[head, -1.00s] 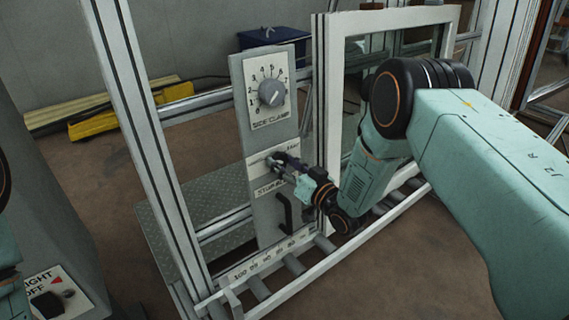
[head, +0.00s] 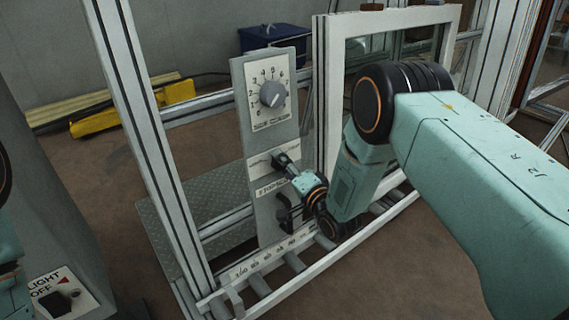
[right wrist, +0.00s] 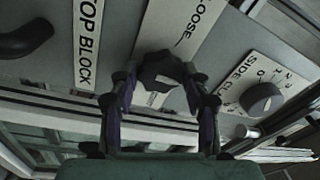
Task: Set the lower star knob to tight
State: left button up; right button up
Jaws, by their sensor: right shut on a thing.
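The star knob (right wrist: 163,72) is black and lobed, on a white plate with a curved line and the word LOOSE in the right wrist view. Its pale pointer mark shows between my fingers. In the head view this plate (head: 258,164) is on the lower part of a grey upright panel (head: 246,130), and my gripper mostly covers the knob. My right gripper (head: 286,162) is shut on the star knob, one finger on each side, as the right wrist view (right wrist: 163,88) also shows. My left gripper is out of view.
Above is a grey numbered side clamp dial (head: 271,94). Below the knob are a black handle (head: 284,214) and a numbered scale (head: 262,262). A framed window (head: 372,50) stands close right of the panel. A light switch (head: 56,302) is at lower left.

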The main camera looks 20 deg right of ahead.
jog(key=shift+m+g+h+p, duration=0.35)
jog(key=shift+m+p, duration=0.6)
jog(key=shift+m, duration=2.7)
jog(key=shift+m+g+h+p, duration=0.15)
jog(key=shift+m+g+p, duration=0.55)
jog(key=shift+m, duration=2.95)
jog(key=shift+t+p, duration=0.25)
jog(key=shift+p, duration=0.05)
jog(key=o, duration=1.1)
jog(key=shift+r, duration=0.1)
jog(key=shift+o, duration=0.2)
jog(key=shift+s, duration=0.1)
jog(key=v, duration=1.2)
